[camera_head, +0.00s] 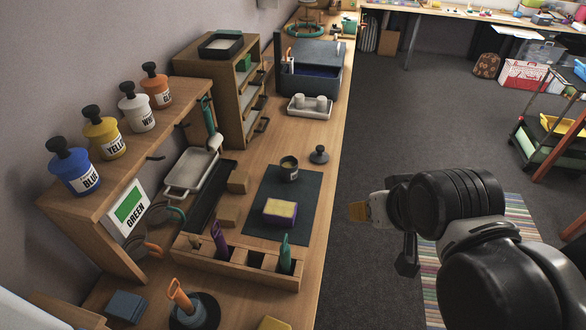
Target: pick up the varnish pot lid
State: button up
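The varnish pot lid, as far as I can tell, is the small dark disc with a round knob (319,155) lying on the bench near its right edge. An open dark pot with a pale label (289,170) stands to its left, on the dark mat (261,225). My gripper (382,215) is right of the bench in the picture, over the floor and apart from the lid. A small tan piece with a pale part shows at its tip; I cannot tell whether it is held. My arm hides much of the gripper, so its opening is unclear.
A yellow-topped sponge block (281,212) lies on the mat. A wooden tool rack (237,263) stands in front. Behind the lid are a white tray with rolls (310,106) and a grey box (312,70). Bottles line the left shelf.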

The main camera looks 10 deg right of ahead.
aim_at(320, 156)
jog(key=i+l, duration=0.85)
jog(key=i+u, duration=0.05)
